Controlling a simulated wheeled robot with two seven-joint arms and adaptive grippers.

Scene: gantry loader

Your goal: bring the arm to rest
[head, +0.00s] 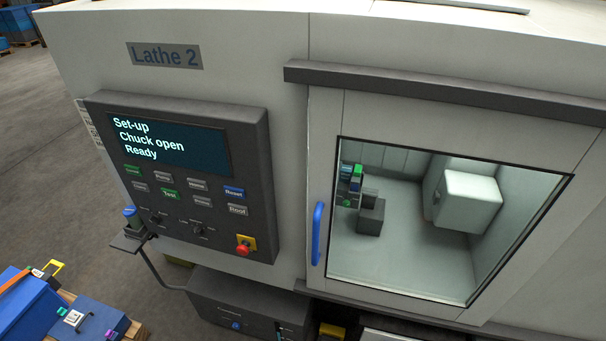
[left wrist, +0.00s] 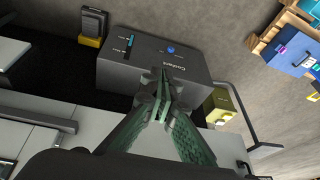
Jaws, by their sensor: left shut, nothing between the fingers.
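My left gripper (left wrist: 163,100) shows in the left wrist view with its green fingers shut and nothing between them. It points toward a dark grey box (left wrist: 140,65) with a blue button near the floor; I cannot tell whether it touches the box. Neither of my grippers shows in the head view. The lathe (head: 240,30), labelled "Lathe 2", fills most of the head view. Its control panel (head: 262,190) reads "Set-up, Chuck open, Ready". The lathe door (head: 325,130) has a blue handle (head: 318,233) and appears closed, with the machine's inside visible through its window.
The dark box also stands below the panel in the head view (head: 235,305). A small shelf (head: 130,242) with a blue-topped item sticks out at the panel's lower left. Blue boxes (head: 30,305) sit at the lower left. Open floor (head: 50,130) lies left of the lathe.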

